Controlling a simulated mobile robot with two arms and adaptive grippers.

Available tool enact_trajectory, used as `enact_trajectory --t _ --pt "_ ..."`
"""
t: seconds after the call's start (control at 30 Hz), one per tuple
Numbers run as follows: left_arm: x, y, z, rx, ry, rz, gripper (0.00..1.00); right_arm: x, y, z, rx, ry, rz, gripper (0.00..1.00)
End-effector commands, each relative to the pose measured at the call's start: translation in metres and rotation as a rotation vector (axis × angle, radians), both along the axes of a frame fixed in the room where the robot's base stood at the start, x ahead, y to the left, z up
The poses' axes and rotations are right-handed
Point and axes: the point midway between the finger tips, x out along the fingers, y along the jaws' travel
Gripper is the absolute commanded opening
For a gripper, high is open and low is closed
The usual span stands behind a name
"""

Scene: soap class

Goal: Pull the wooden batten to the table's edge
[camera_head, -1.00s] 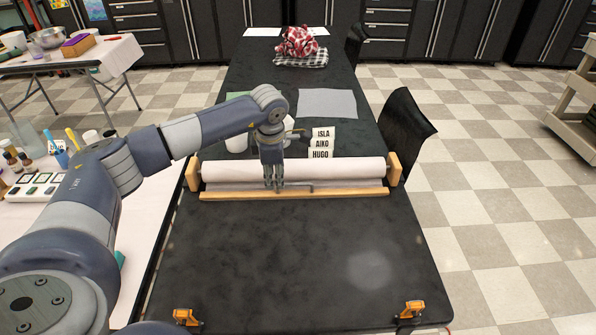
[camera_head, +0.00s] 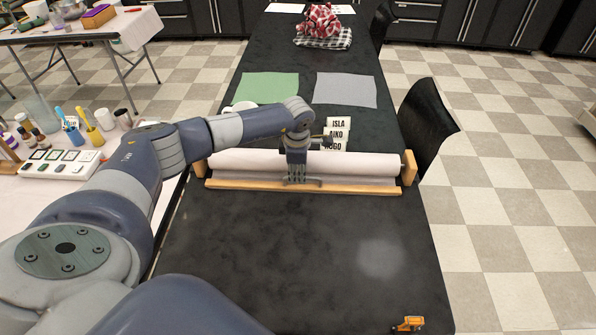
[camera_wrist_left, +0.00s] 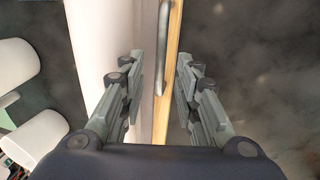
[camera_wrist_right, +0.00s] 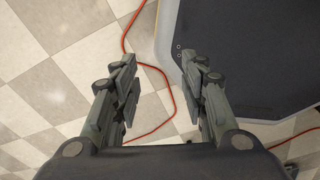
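The wooden batten (camera_head: 350,190) is a long pale strip lying along the near side of a white roll (camera_head: 365,166) across the black table (camera_head: 290,245). A grey metal handle (camera_wrist_left: 163,40) is on the batten, which also shows in the left wrist view (camera_wrist_left: 160,122). My left gripper (camera_head: 300,180) is at the middle of the batten. Its fingers are apart, one on each side of the batten and handle in the left wrist view; I see no clear contact. My right gripper (camera_wrist_right: 162,80) is open and empty above the tiled floor, outside the head view.
Wooden end brackets (camera_head: 409,167) hold the roll. An orange clamp (camera_head: 408,324) sits at the table's near right edge. The tabletop between batten and near edge is largely clear. A black chair (camera_head: 428,125) is at the right. Red cable (camera_wrist_right: 150,131) lies on the floor.

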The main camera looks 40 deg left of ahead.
Motion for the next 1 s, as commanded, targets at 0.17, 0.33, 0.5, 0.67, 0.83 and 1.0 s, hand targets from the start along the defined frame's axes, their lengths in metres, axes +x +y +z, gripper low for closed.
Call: enact_trajectory --t 0.17,0.33,0.5,0.67,0.83,1.0 --pt "0.002 0.001 -0.014 0.000 -0.001 0.001 0.30 0.022 0.001 0.003 0.003 -0.034 0.000 0.40" --pt "0.003 0.002 -0.017 0.001 -0.002 0.000 0.30 0.029 0.002 0.004 0.005 -0.045 0.000 0.40" --pt "0.003 0.002 -0.017 0.001 -0.002 0.000 0.23 0.024 0.001 0.003 0.003 -0.037 0.000 0.40" --pt "0.003 0.002 -0.016 0.001 -0.002 0.000 0.00 0.017 -0.001 0.003 0.000 -0.025 0.001 0.40" --pt "0.003 0.002 -0.016 0.001 -0.002 0.001 0.00 0.013 -0.002 0.003 -0.002 -0.020 0.001 0.40" --pt "0.003 0.002 -0.017 0.001 -0.001 0.000 0.00 0.016 -0.002 0.001 -0.001 -0.025 0.001 0.40"
